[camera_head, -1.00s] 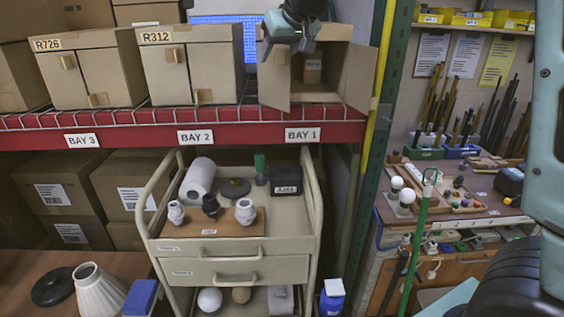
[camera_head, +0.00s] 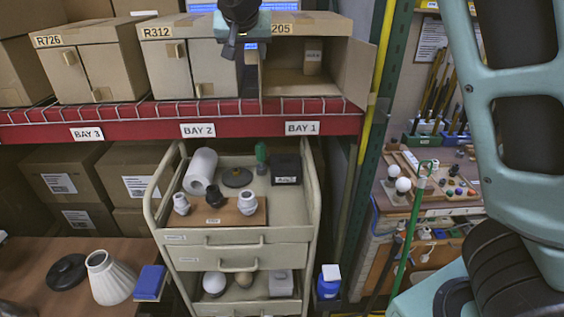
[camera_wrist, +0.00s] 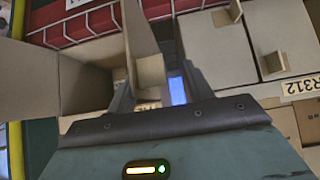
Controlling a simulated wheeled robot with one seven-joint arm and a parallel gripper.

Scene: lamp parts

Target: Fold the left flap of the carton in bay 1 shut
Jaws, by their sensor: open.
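The carton in bay 1 (camera_head: 300,88) stands open on the red shelf, with a small box (camera_head: 313,56) inside. Its right flap (camera_head: 352,70) is swung wide open. Its left flap (camera_head: 253,76) stands out nearly edge-on, partly behind my gripper. In the wrist view the left flap (camera_wrist: 144,35), with its small tab (camera_wrist: 151,73), shows between the lines of my fingers. The right flap (camera_wrist: 22,78) is at the left there. My gripper (camera_head: 231,50) is open and empty, in front of the gap between the bay 1 and bay 2 cartons. Contact with the flap cannot be told.
The closed R312 carton (camera_head: 170,75) stands close to the left. The red shelf edge (camera_head: 225,129) runs below the cartons. A trolley (camera_head: 175,250) with lamp parts stands underneath. A green post and yellow pole (camera_head: 378,80) bound the bay at right.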

